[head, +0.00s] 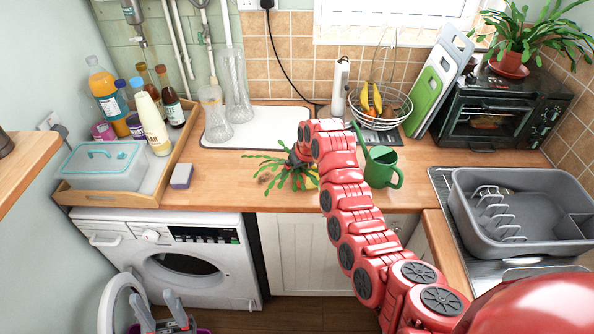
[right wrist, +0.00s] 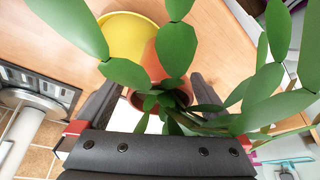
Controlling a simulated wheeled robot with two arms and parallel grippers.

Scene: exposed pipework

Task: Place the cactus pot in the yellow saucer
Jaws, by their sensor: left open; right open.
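The cactus (head: 283,174) has flat green segments and stands on the wooden counter; leaves hide its pot in the head view. In the right wrist view its orange-brown pot (right wrist: 152,66) shows beneath the leaves. The yellow saucer (right wrist: 128,37) lies beside or partly behind the pot; I cannot tell whether they touch. A bit of yellow saucer (head: 312,182) shows right of the leaves in the head view. My right gripper (right wrist: 153,84) is open, with its dark fingers on either side of the pot. My left gripper (head: 155,299) is open and empty, low before the washing machine.
A green watering can (head: 382,168) stands right of my right arm. A white board (head: 258,127) with glass vases lies behind the cactus. A wooden tray (head: 165,178) with bottles and a purple-grey sponge (head: 181,176) are to the left. A fruit basket (head: 380,108) stands behind.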

